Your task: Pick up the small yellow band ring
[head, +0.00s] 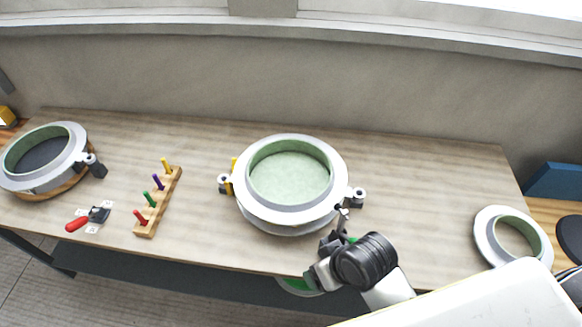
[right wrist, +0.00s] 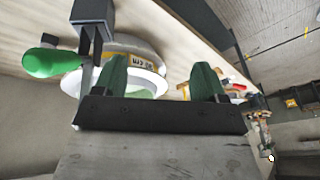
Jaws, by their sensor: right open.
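A pale ring mould with a green inside (head: 297,212) sits at the middle of the bench in the head view. In the right wrist view a yellow band with dark lettering (right wrist: 130,57) runs around a pale ring with a white flange (right wrist: 152,84), which seems to be this same mould. My right gripper (right wrist: 161,75) is open, with two green fingertips and no object visibly held. In the head view its wrist is at the mould's front right, and the fingertips are largely hidden. My left gripper is not in view.
A smaller pale ring (head: 488,227) lies at the right, another mould (head: 75,156) at the left. A peg rack (head: 147,228) and red-handled tool (head: 77,224) stand between. Bench behind is clear.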

